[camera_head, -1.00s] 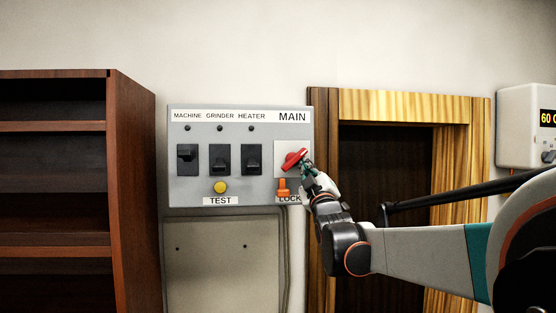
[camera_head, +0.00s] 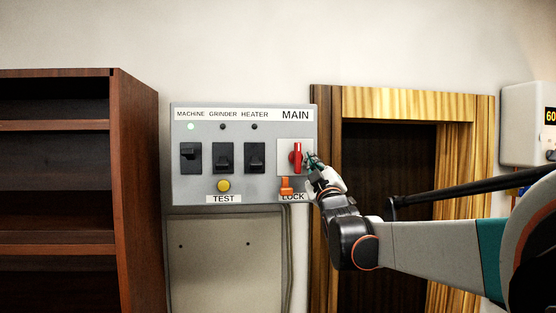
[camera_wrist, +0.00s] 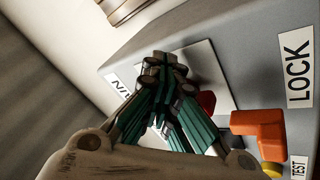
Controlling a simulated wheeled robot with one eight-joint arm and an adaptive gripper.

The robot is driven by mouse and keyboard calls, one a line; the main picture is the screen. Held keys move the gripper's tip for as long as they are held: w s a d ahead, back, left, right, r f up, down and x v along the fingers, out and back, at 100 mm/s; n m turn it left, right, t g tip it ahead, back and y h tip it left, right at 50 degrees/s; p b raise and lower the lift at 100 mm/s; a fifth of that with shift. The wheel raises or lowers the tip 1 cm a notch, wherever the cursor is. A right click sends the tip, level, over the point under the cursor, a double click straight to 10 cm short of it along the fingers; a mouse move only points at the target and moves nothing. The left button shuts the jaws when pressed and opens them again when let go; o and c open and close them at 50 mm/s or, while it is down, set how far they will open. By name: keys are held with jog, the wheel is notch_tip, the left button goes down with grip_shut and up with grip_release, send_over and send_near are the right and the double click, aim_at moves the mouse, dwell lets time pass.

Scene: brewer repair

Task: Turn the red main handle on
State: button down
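The red main handle (camera_head: 296,157) stands upright on its white plate under the MAIN label (camera_head: 295,115). In the wrist view only a bit of the red handle (camera_wrist: 208,101) shows behind my fingers. My gripper (camera_head: 311,160) is just right of the handle, close to the panel. In the wrist view the fingertips of my gripper (camera_wrist: 164,66) come together, with nothing seen between them. Whether a finger touches the handle I cannot tell. The indicator lamp above the MACHINE switch (camera_head: 191,127) is lit pale green.
An orange lock piece (camera_head: 287,186) sits just below the handle, near my gripper. Several black switches and a yellow test button (camera_head: 223,186) are on the grey panel (camera_head: 180,190) to the left. A wooden door frame (camera_head: 400,103) stands to the right.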

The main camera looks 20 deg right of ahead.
jog(key=s, duration=1)
jog(key=shift+a+p, duration=0.15)
jog(key=shift+p, duration=0.3)
dwell(0.4)
